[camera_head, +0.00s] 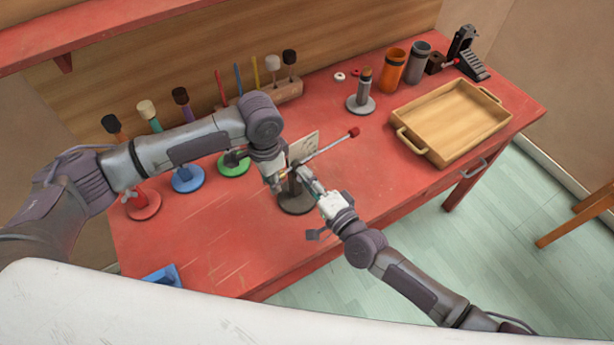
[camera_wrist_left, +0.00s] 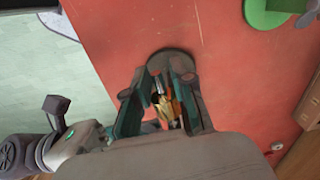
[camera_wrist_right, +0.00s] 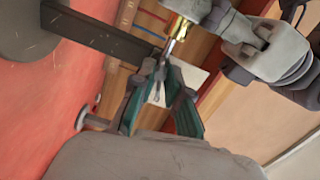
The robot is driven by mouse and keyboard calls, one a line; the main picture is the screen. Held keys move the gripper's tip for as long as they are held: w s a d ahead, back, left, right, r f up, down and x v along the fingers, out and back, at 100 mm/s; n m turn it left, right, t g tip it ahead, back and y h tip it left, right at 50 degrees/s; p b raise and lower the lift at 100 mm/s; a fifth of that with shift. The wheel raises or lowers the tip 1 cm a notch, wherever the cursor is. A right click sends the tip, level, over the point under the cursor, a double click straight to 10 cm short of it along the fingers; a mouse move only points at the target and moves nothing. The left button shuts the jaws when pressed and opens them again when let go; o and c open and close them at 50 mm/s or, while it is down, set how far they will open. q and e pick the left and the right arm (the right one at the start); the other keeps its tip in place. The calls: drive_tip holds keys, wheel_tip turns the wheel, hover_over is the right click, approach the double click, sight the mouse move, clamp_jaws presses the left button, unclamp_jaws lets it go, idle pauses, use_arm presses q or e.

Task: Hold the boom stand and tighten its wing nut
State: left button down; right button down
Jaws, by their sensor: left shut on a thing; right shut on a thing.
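The boom stand has a dark round base (camera_head: 297,205) on the red table, a dark upright post (camera_wrist_right: 100,37) and a thin pale boom rod (camera_head: 328,149) with a red tip. My right gripper (camera_head: 306,176) is shut on the upper part of the post, from the right. My left gripper (camera_head: 279,184) is shut at the brass wing nut (camera_wrist_left: 166,108), close beside the post. The brass also shows in the right wrist view (camera_wrist_right: 179,34) at my left fingertips. The fingers partly hide the nut and the joint. The stand looks upright.
A pale card (camera_head: 304,145) is just behind the stand. A green-based stand (camera_head: 233,165), blue-based stand (camera_head: 188,180) and red-based stand (camera_head: 142,205) are at left. A wooden tray (camera_head: 440,150), orange cup (camera_head: 391,68) and grey cup (camera_head: 417,64) are at right. The front table is mostly clear.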

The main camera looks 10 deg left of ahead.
drive_tip(key=shift+f, duration=0.1)
drive_tip(key=c, duration=1.3)
unclamp_jaws()
drive_tip(key=v, duration=1.2)
